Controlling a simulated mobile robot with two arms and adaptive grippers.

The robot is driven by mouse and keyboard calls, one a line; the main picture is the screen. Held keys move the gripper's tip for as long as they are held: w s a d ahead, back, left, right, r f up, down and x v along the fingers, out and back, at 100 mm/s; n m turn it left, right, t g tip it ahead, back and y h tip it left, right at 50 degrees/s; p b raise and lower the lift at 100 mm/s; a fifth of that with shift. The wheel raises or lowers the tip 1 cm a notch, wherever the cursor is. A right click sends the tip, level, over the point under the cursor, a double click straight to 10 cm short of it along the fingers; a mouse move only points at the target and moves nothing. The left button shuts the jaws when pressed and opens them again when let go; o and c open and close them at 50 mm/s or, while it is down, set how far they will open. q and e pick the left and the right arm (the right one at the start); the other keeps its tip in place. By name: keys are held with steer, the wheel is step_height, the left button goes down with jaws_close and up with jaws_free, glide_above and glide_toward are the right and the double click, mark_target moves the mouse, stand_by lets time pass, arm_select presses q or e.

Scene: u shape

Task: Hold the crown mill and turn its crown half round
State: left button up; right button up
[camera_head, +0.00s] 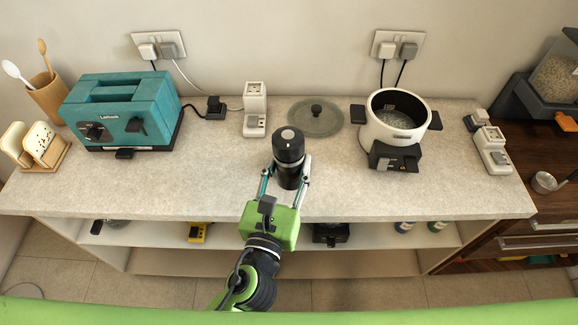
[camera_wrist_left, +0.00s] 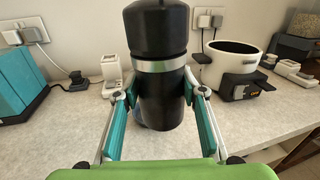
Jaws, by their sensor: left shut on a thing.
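The crown mill (camera_head: 289,170) is black with a silver band below its dark crown (camera_head: 288,142). It stands upright near the front edge of the counter, in the middle of the head view. My left gripper (camera_head: 287,171) is shut on the mill's body below the band, one finger on each side. In the left wrist view the mill (camera_wrist_left: 160,100) is between the fingers of the gripper (camera_wrist_left: 160,92), and the top of its crown is cut off by the frame. My right gripper is in neither view.
A glass lid (camera_head: 318,121) lies behind the mill. A white pot cooker (camera_head: 381,131) stands to its right, a teal toaster (camera_head: 120,118) to its left. A white socket block (camera_head: 254,112) is behind to the left. The counter (camera_head: 215,180) is bare around the mill.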

arm_select(q)
steer(key=shift+w+a+f+b, duration=0.1)
steer(key=shift+w+f+b, duration=0.85)
steer(key=shift+w+f, duration=0.75)
steer(key=shift+w+d+f+b, duration=0.1)
steer(key=shift+w+f+b, duration=0.8)
steer(key=shift+w+f, duration=0.8)
steer(key=shift+w+a+f+b, duration=0.1)
steer(key=shift+w+f+b, duration=1)
steer(key=shift+w, duration=0.95)
steer(key=shift+f, duration=0.35)
steer(key=shift+o, duration=0.6)
steer(key=shift+f, duration=0.1)
steer(key=c, duration=0.5)
steer(key=shift+s, duration=0.1)
